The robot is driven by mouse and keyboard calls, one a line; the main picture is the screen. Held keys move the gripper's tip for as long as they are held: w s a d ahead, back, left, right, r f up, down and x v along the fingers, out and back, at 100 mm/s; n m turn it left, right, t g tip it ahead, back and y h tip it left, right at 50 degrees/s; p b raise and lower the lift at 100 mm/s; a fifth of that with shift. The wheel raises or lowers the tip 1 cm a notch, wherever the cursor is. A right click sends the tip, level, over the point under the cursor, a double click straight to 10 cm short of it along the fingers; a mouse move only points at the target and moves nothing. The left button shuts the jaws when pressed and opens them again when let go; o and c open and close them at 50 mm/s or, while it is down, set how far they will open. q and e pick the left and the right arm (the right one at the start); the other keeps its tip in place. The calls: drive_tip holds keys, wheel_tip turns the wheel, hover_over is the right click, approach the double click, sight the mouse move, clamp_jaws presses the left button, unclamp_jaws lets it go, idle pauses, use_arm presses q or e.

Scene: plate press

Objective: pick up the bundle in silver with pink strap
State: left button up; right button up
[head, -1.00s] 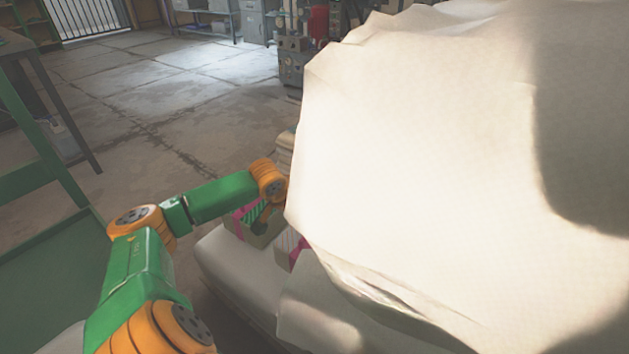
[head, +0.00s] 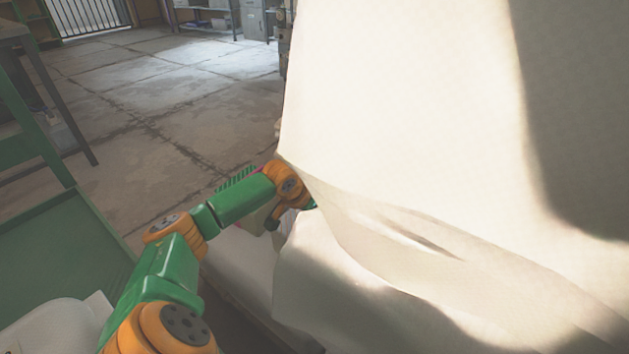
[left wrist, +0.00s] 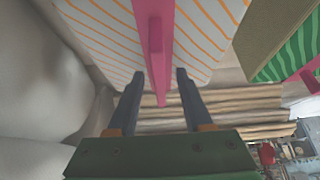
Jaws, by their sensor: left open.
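In the left wrist view, a pale bundle with orange stripes (left wrist: 97,32) fills the top, with a pink strap (left wrist: 158,45) down its middle. My left gripper (left wrist: 160,82) is open, its two dark fingers on either side of the strap's line in the picture. I cannot tell whether they touch the bundle. In the head view my left wrist reaches the edge of a large pale sheet, which hides the fingers and most of the bundle. My right gripper is in neither view.
A green-striped bundle (left wrist: 293,50) with a pink strap sits to the right in the left wrist view. Tan layered stacks (left wrist: 235,102) lie behind. The large pale sheet (head: 400,120) blocks the head view's right side. A green tray-like surface (head: 60,250) is at left; floor lies beyond.

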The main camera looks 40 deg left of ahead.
use_arm(q)
drive_tip(key=shift+f+p, duration=0.2)
drive_tip(key=shift+p, duration=0.25)
idle(0.6)
clamp_jaws()
idle(1.3)
